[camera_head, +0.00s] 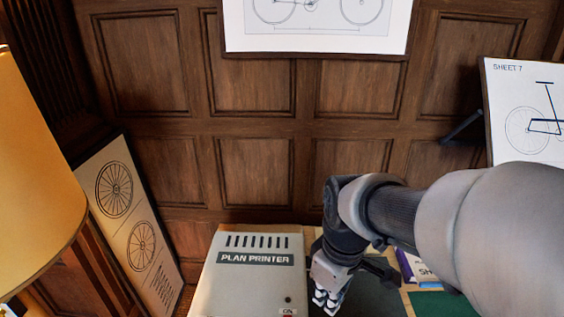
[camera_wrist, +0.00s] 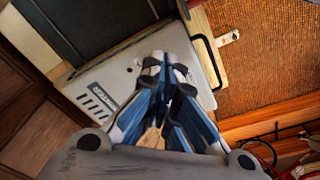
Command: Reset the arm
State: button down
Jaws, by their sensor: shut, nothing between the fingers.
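My gripper (camera_head: 328,297) hangs from my arm, which reaches in from the right in the head view. It points down just right of the grey plan printer (camera_head: 252,268), over the dark mat area. In the wrist view my gripper (camera_wrist: 158,62) has its fingertips together with nothing between them. The plan printer (camera_wrist: 95,101) lies beyond the fingers there, and they hide part of it.
A lamp shade (camera_head: 38,165) stands at the left. A framed wheel drawing (camera_head: 122,225) leans by the panelled wall. The Sheet 7 board (camera_head: 525,105) is at the right. A green mat (camera_head: 440,304) lies below my arm. A woven orange surface (camera_wrist: 265,50) shows in the wrist view.

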jog(key=s+d+r+m+t, duration=0.1)
jog(key=s+d+r+m, duration=0.1)
jog(key=s+m, duration=0.2)
jog(key=s+d+r+m+t+b, duration=0.1)
jog(key=s+d+r+m+t, duration=0.1)
jog(key=s+m, duration=0.3)
jog(key=s+d, duration=0.1)
jog(key=s, duration=0.3)
jog(key=shift+d+t+h, duration=0.25)
jog(key=shift+t+h, duration=0.05)
